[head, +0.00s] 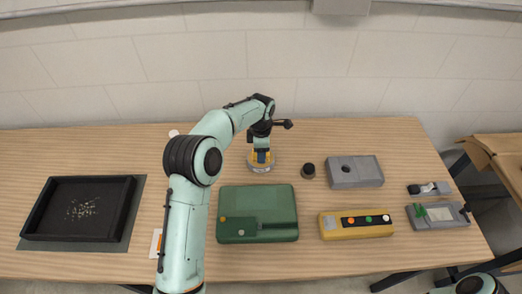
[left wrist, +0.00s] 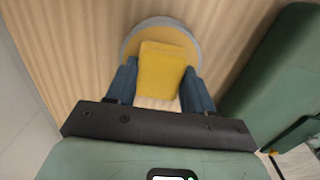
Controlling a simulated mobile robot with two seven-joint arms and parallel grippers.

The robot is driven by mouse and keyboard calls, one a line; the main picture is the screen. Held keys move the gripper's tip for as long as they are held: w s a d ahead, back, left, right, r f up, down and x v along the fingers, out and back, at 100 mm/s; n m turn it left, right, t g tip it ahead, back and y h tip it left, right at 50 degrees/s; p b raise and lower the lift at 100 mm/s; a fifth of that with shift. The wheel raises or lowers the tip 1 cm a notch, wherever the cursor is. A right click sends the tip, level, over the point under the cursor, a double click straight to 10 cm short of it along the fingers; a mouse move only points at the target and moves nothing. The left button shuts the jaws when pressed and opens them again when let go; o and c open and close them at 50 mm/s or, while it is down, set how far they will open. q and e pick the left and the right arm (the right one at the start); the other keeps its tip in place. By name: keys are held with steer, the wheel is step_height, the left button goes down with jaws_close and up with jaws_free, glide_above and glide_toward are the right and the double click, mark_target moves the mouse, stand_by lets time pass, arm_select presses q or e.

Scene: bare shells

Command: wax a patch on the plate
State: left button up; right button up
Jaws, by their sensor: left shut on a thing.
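My left gripper (head: 262,157) is shut on a yellow block (left wrist: 162,70), with one blue finger on each side of it in the left wrist view. The block is over a round, shallow tin (head: 261,168) with a grey rim and a yellowish inside. The tin's rim (left wrist: 132,38) shows around the block's far end; I cannot tell whether the block touches it. I cannot tell for sure which thing is the plate. My right gripper is out of view; only a bit of my right arm shows at the lower right.
A green case (head: 257,203) lies just in front of the tin. A small dark cup (head: 308,171), a grey block with a round hole (head: 362,181) and a yellow box with coloured buttons (head: 338,231) stand to the right. A black tray with flecks (head: 108,210) lies left.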

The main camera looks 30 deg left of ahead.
arm_select(q)
steer(key=shift+r+p, duration=1.3)
steer(key=shift+r, duration=2.2)
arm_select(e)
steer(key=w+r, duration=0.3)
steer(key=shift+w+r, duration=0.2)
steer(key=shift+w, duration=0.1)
arm_select(q)
steer(key=shift+f, duration=0.1)
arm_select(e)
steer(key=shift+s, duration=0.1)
